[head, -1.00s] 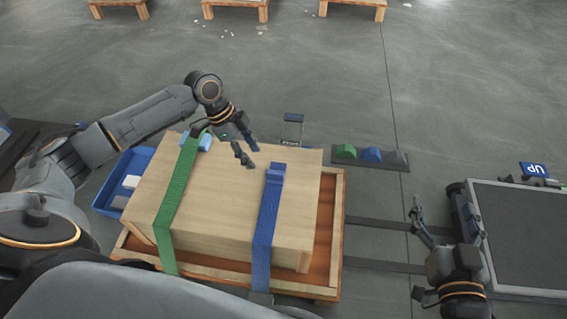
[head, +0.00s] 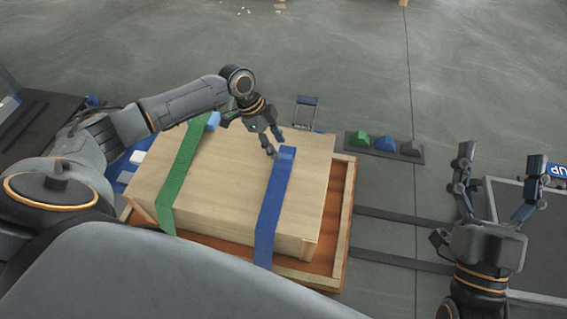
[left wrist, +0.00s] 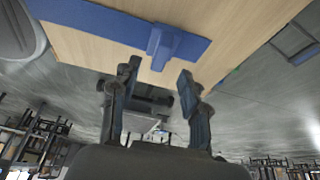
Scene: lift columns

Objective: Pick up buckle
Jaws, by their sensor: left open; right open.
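A raised blue block, seemingly the buckle (head: 286,153), sits at the far end of the blue strap (head: 270,215) on top of a wooden crate (head: 220,195). In the left wrist view the buckle (left wrist: 168,44) lies just beyond my fingertips. My left gripper (head: 275,145) is open and empty, close beside the buckle at its upper left. Whether a finger touches it cannot be told. My left gripper also shows in the left wrist view (left wrist: 160,74), fingers apart. My right gripper (head: 501,158) is open and empty, fingers up, at the right.
A green strap (head: 178,180) crosses the crate's left side, with a light blue piece at its far end. The crate stands on a wooden pallet (head: 345,215). A dark frame (head: 306,101) stands behind it. A dark strip (head: 375,146) holds green, blue and grey blocks.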

